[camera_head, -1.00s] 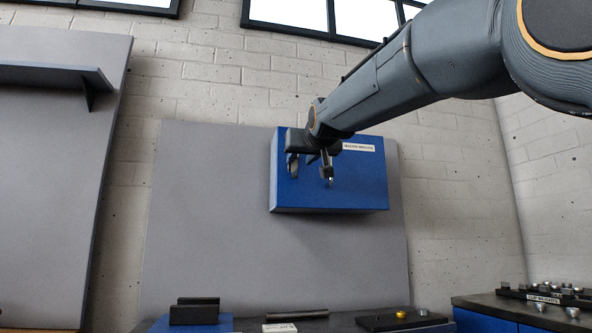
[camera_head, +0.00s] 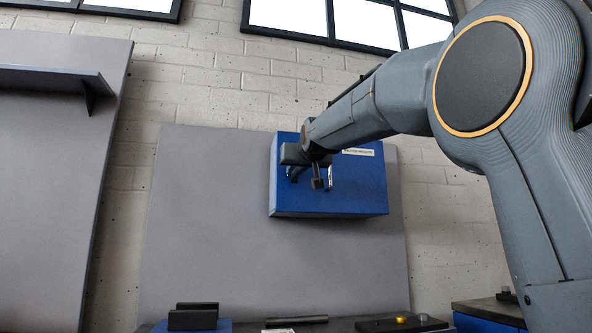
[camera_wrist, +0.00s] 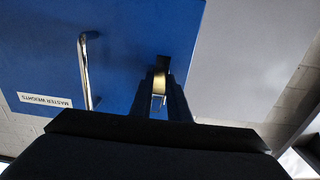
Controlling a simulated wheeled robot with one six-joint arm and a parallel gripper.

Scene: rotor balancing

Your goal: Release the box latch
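The blue box (camera_head: 350,205) is mounted on a grey wall panel and bears a white label reading "MASTER WEIGHTS". Its front also shows in the wrist view (camera_wrist: 125,35), upside down. A small brass-coloured latch (camera_wrist: 160,82) with a dark block beyond it is on the box front. My gripper (camera_head: 305,178) is at the box front, and in the wrist view its dark fingers (camera_wrist: 161,98) lie either side of the latch. The gap looks narrow; I cannot tell whether they press on it. A silver bar handle (camera_wrist: 86,70) is beside the latch, clear of the fingers.
The grey panel (camera_head: 200,230) around the box is bare. Below is a bench with a black block on blue (camera_head: 193,318), a rod (camera_head: 297,320) and a dark plate (camera_head: 400,324). A shelf (camera_head: 50,77) juts out at the left.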

